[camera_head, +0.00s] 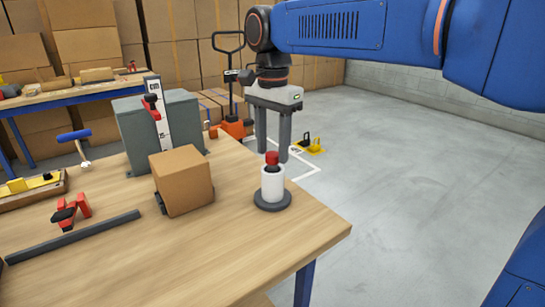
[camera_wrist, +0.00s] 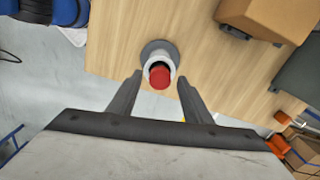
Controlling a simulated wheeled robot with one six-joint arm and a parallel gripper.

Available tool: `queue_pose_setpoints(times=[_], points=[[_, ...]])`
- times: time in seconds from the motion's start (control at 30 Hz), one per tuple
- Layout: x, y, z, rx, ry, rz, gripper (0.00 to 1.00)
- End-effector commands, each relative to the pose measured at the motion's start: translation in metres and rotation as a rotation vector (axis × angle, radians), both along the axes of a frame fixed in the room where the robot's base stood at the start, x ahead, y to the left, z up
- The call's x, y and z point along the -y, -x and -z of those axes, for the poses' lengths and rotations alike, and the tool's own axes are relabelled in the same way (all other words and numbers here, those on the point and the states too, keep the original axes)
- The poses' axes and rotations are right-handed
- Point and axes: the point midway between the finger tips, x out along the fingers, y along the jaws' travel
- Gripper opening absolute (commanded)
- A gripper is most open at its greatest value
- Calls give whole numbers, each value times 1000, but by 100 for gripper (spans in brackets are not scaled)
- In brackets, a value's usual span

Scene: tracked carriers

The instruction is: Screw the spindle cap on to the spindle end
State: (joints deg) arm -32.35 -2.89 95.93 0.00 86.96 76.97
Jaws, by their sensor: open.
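A white upright cylinder (camera_head: 272,185) stands on a round dark base (camera_head: 272,201) near the table's right edge. A red cap (camera_head: 272,158) sits on top, with a dark band beneath it; whether it is threaded on cannot be seen. In the wrist view the red cap (camera_wrist: 160,77) shows in front of the white cylinder's rim (camera_wrist: 158,58). My gripper (camera_head: 273,157) is open and points down, its two dark fingers apart. In the wrist view the cap appears between the fingertips of my gripper (camera_wrist: 160,80), with gaps on both sides and no visible contact.
A cardboard box (camera_head: 183,180) stands left of the cylinder. Behind it are a grey block (camera_head: 130,135) and a white height scale (camera_head: 158,115). Red clamps (camera_head: 72,207) and a dark bar (camera_head: 75,236) lie at left. The tabletop in front of the cylinder is clear.

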Motion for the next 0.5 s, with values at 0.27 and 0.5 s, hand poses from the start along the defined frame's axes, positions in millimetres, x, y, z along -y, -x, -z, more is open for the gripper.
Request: queue_pose_setpoints(times=[0.27,0.5], points=[[0,0,0,0,0,-231,45],[0,0,0,0,0,-336,45]])
